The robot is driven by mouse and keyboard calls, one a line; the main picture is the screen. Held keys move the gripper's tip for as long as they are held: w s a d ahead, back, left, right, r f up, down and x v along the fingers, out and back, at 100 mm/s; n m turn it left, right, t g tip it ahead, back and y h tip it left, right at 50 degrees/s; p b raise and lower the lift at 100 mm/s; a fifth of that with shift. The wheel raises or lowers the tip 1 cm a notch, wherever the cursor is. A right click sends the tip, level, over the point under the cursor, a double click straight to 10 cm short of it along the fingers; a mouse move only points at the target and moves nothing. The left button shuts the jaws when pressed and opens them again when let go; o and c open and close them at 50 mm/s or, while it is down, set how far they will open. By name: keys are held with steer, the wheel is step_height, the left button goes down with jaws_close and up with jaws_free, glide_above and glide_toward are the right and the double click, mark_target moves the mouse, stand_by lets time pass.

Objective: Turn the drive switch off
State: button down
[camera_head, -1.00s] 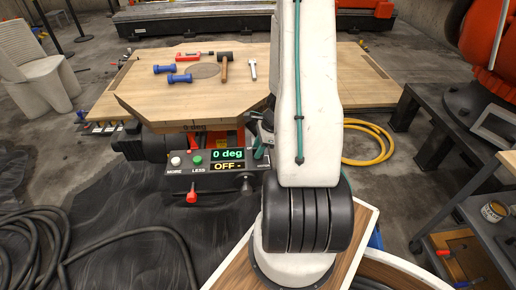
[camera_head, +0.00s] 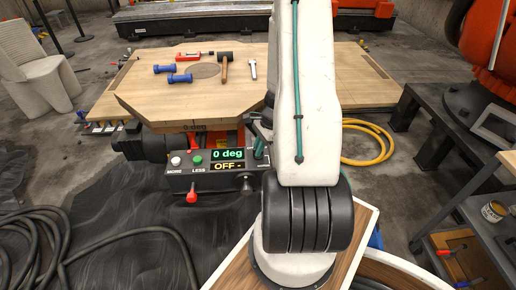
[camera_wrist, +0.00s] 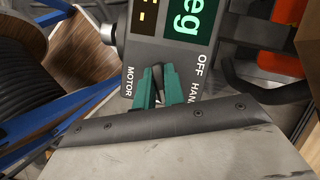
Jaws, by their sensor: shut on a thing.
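The dark control box (camera_head: 216,184) stands at the front of the wooden table. Its displays read "0 deg" and "OFF -" in the head view. In the wrist view, a small dark switch lever (camera_wrist: 157,74) stands on its panel, near the labels MOTOR, OFF and a partly hidden HAND. My gripper (camera_wrist: 158,84) has green fingertips on both sides of this lever and is shut on it. Which label the lever points to cannot be told. In the head view my arm hides most of the gripper and the switch.
Blue dumbbells (camera_head: 180,78), a hammer (camera_head: 224,70) and a wrench (camera_head: 253,69) lie on the wooden table (camera_head: 150,100). A yellow hose (camera_head: 372,158) lies on the floor at right.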

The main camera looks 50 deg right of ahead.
steer(key=n+g, duration=0.1)
steer(key=n, duration=0.2)
steer(key=n+g, duration=0.1)
steer(key=n, duration=0.1)
steer(key=shift+n+y, duration=0.4)
steer(key=n+g, duration=0.1)
steer(key=n, duration=0.3)
steer(key=shift+g, duration=0.4)
steer(key=n+h, duration=0.1)
steer(key=n, duration=0.2)
steer(key=n+g, duration=0.1)
steer(key=n, duration=0.1)
steer(key=shift+n+g+h, duration=0.3)
steer(key=shift+n+h, duration=0.1)
steer(key=shift+n+g+h, duration=0.4)
steer(key=shift+n+h, duration=0.4)
steer(key=shift+n, duration=1.7)
steer(key=c, duration=1.5)
jaws_free()
steer(key=shift+r, duration=0.1)
steer(key=v, duration=0.7)
steer(key=shift+w+r, duration=0.2)
steer(key=shift+r, duration=0.1)
